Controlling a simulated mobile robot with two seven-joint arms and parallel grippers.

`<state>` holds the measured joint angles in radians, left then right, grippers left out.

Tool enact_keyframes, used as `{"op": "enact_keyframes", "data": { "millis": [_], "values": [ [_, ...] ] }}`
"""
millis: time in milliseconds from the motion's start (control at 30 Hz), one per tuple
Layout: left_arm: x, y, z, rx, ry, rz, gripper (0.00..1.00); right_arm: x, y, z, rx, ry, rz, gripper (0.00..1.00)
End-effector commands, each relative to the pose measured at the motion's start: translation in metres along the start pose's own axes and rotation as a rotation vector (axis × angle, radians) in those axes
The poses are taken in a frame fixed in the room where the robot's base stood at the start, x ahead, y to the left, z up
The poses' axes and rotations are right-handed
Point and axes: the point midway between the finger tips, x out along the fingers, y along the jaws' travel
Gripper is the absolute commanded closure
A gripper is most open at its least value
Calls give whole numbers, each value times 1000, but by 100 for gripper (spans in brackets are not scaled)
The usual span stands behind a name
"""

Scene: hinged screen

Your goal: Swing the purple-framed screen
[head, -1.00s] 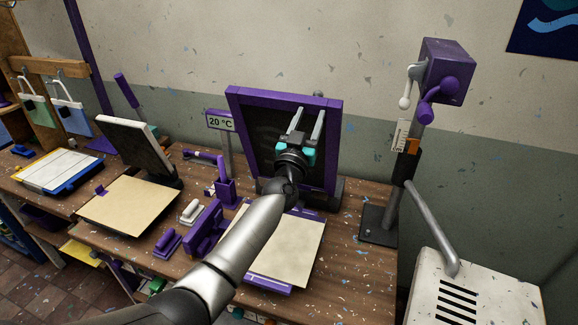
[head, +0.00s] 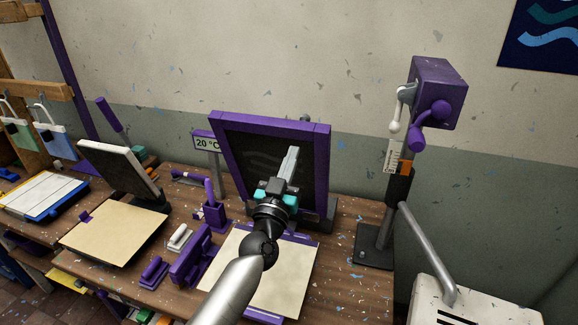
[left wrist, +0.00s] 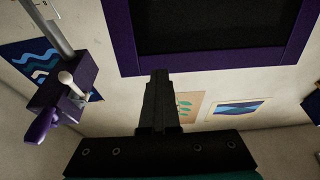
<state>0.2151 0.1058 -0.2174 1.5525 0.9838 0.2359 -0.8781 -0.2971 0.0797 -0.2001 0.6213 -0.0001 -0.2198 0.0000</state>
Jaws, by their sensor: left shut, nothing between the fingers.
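The purple-framed screen (head: 318,170) stands raised at the back of the bench, tilted slightly back, with a dark panel inside its frame. A cream board (head: 268,272) lies flat in front of it. In the left wrist view the shut fingers (left wrist: 158,85) point toward the frame's edge (left wrist: 205,60). A gap seems to show there between fingertips and frame, though depth is hard to judge. My right gripper is not in view.
Left of the board are a purple squeegee-like block (head: 190,258), a white-handled tool (head: 180,238) and a purple cup (head: 215,214).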

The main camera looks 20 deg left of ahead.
Motion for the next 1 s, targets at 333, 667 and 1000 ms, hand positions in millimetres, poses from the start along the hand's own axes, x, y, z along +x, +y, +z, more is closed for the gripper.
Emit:
{"op": "enact_keyframes", "data": {
  "millis": [333, 667, 1000],
  "values": [
    [-22, 0, 2, 2, -1, 0, 100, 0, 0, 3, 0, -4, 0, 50],
    [-22, 0, 2, 2, -1, 1, 90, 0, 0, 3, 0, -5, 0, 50],
    [-22, 0, 2, 2, -1, 1, 68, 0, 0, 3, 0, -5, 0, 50]
  ]
}}
